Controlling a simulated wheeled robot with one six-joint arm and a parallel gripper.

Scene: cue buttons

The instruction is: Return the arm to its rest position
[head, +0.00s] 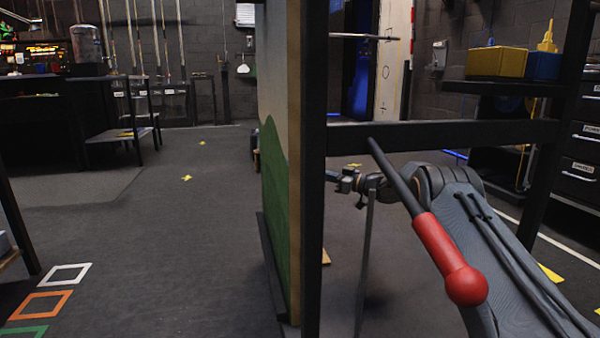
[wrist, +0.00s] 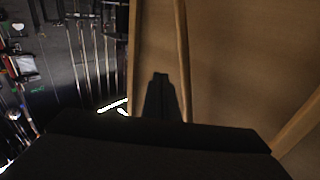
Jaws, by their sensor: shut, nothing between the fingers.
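My arm reaches from the lower right of the head view toward the middle. Its end, my gripper (head: 334,177), shows small beside a black upright post (head: 309,200), and its far tip may be partly hidden by the post. In the wrist view my gripper (wrist: 161,76) is shut, its dark fingers together and empty. Behind the fingers in that view is a brown wooden-framed panel (wrist: 228,60). I cannot tell whether the fingers touch it.
A panel (head: 277,150) with a green lower part stands left of the post. A black crossbar (head: 440,135) spans above my arm. A red-handled dark rod (head: 437,250) lies in front of my arm in the picture. Open floor (head: 190,230) is at left.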

